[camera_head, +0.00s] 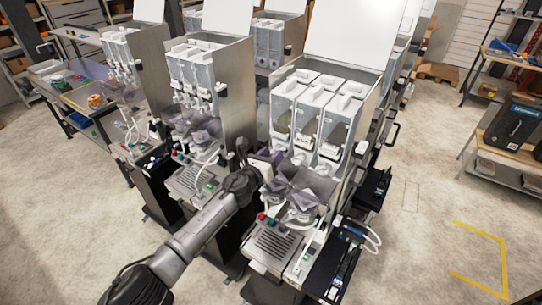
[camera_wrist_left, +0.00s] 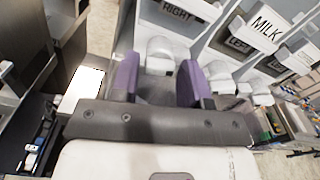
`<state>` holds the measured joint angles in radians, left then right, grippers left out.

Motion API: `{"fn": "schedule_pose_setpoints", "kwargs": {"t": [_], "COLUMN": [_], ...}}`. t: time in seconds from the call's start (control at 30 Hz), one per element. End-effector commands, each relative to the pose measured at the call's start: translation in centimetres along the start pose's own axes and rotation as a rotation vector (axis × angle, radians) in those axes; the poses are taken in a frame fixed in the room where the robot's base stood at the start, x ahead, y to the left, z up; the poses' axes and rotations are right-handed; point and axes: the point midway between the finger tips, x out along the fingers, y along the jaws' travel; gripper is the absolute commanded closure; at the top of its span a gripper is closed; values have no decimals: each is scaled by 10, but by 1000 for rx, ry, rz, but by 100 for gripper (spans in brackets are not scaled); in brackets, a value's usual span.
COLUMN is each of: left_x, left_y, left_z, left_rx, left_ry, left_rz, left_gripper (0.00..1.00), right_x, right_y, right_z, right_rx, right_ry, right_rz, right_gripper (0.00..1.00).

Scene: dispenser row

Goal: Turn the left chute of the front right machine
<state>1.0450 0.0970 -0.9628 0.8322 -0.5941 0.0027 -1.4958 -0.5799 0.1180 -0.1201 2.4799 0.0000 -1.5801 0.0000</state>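The front right machine (camera_head: 358,110) stands right of centre in the head view, with three clear canisters (camera_head: 306,118) side by side. White chutes (camera_head: 303,158) sit under the canisters; the left one is partly hard to make out near my gripper. My left gripper (camera_head: 264,160) is at the left side of this machine, at chute height. In the left wrist view its two purple fingers (camera_wrist_left: 158,80) are apart, with a pale chute part (camera_wrist_left: 160,52) showing beyond and between them. Contact cannot be told. My right gripper is not in view.
A second machine (camera_head: 236,85) stands close on the left, leaving a narrow gap for my arm. Cups or clear funnels (camera_head: 303,200) and a drip tray (camera_head: 272,243) lie below the chutes. A workbench (camera_head: 75,88) is at far left; open floor lies right.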

Motion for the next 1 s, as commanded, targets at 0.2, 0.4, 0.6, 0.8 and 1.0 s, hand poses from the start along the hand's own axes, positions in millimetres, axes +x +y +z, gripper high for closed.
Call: {"fn": "schedule_pose_setpoints", "kwargs": {"t": [0.2, 0.4, 0.6, 0.8, 1.0], "left_x": [0, 0, -11, -37, -69], "left_y": [0, 0, 2, 1, 2], "left_z": [0, 0, 2, 2, 0], "left_rx": [1, 1, 4, 3, 3], "left_ry": [0, 0, -1, 0, 0], "left_rz": [0, 0, 1, 0, 0], "left_gripper": [43, 43, 43, 43, 43], "right_x": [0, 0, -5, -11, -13], "right_y": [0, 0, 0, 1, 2], "right_z": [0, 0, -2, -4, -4], "right_rx": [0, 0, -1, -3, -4], "right_ry": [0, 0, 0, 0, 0], "right_rz": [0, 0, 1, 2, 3], "right_gripper": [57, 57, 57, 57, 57]}}
